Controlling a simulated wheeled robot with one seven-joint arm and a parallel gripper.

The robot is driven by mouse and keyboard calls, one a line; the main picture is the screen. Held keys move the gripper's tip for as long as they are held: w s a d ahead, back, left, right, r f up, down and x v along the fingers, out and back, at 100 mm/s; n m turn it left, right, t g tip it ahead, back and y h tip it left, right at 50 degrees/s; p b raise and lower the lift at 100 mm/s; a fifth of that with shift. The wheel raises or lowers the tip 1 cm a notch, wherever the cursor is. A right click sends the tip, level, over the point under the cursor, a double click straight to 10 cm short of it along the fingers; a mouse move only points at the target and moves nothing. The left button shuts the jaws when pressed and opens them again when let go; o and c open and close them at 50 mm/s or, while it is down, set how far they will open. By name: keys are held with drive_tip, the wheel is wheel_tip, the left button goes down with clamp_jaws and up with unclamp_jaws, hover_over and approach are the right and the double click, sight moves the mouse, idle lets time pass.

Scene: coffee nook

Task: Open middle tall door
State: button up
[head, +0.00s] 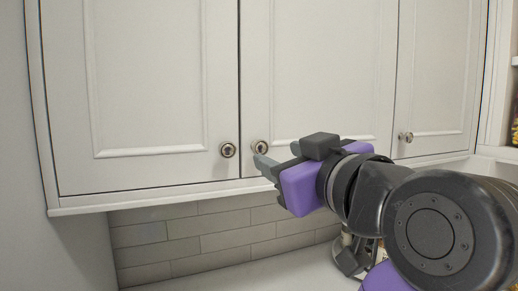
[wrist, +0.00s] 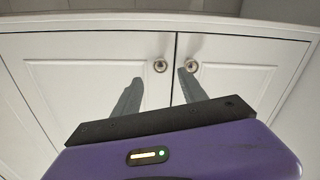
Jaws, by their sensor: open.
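The middle tall door (head: 318,70) is a white panelled door, shut flush with its neighbours. Its round metal knob (head: 261,148) is at the lower left corner. The wrist view is upside down, with the cabinet's bottom edge at the top; there the middle door (wrist: 90,80) is on the left. Its knob (wrist: 160,66) appears between and just beyond the fingertips. My gripper (head: 268,157) is open and empty, in front of the door's lower left corner. In the wrist view, my gripper's grey fingers (wrist: 159,79) stand apart. I cannot tell whether they touch the door.
The left door (head: 150,80) is shut, its knob (head: 227,150) close beside the middle one. The right door (head: 440,70) is shut too. Below are a tiled backsplash (head: 220,236) and a pale counter (head: 270,278). An appliance (head: 350,252) stands partly hidden behind my arm.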

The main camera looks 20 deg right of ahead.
sight(261, 148)
drive_tip(key=w+p, duration=0.1)
drive_tip(key=w, duration=0.6)
drive_tip(key=shift+w, duration=0.35)
clamp_jaws()
idle(1.1)
